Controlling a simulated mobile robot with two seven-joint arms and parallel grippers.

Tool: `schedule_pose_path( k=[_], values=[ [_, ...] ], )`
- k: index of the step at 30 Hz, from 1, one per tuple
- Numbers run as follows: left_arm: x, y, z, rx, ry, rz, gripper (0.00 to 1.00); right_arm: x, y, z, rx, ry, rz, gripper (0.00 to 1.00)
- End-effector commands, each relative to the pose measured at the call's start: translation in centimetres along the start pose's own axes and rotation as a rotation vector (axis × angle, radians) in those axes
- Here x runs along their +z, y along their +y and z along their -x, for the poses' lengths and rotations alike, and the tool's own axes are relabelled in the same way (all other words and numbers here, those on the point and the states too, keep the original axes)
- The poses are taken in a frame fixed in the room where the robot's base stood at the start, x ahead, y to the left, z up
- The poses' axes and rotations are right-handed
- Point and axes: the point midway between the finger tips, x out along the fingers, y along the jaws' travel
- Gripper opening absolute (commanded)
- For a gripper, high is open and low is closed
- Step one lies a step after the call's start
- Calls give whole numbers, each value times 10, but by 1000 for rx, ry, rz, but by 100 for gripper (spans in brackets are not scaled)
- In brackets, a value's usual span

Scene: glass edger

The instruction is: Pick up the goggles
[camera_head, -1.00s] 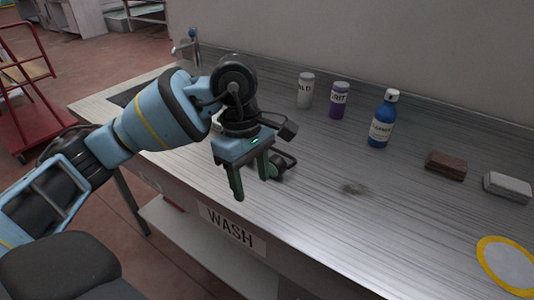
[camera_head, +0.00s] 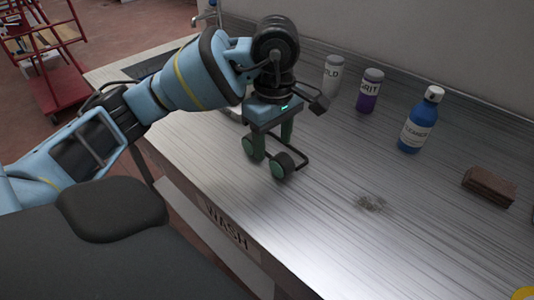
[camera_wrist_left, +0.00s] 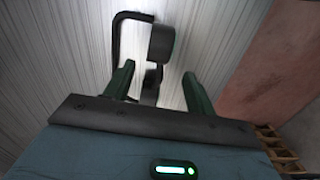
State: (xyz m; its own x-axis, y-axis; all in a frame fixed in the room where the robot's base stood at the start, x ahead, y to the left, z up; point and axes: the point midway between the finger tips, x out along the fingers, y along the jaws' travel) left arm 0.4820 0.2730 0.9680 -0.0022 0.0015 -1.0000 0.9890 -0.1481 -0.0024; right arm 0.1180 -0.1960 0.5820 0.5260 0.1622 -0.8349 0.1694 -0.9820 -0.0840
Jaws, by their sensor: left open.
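The goggles (camera_head: 284,166) are dark with round green-tinted lenses and a thin black frame piece, resting on the metal counter (camera_head: 330,230). My left gripper (camera_head: 268,143) points down over them, its green fingers apart on either side of part of the goggles. In the left wrist view, the goggles (camera_wrist_left: 162,43) show a round eyepiece and a bent black arm beyond the fingertips. A dark middle part lies between the open fingers of the left gripper (camera_wrist_left: 159,70). Whether the fingers touch it I cannot tell. The right gripper is not seen.
A white-grey bottle (camera_head: 332,76), a purple bottle (camera_head: 369,91) and a blue bottle (camera_head: 419,121) stand along the back. A brown block (camera_head: 489,187) lies at right. A grey smudge (camera_head: 370,203) marks the counter. A red cart (camera_head: 50,70) stands at far left.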

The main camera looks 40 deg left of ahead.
Motion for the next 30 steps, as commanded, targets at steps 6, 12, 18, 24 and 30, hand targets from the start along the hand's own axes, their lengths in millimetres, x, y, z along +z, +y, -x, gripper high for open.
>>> schedule_pose_path(
  k=[6,12,18,24,30],
  values=[
    [0,1,-8,0,-2,-1,55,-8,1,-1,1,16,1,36],
    [-3,2,-37,-1,-1,0,55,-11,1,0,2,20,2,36],
    [-3,3,-52,2,-1,0,55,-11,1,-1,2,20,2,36],
    [-2,3,-52,3,-1,0,55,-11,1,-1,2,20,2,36],
    [-2,3,-52,2,-1,-1,32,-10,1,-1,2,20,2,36]
  ],
)
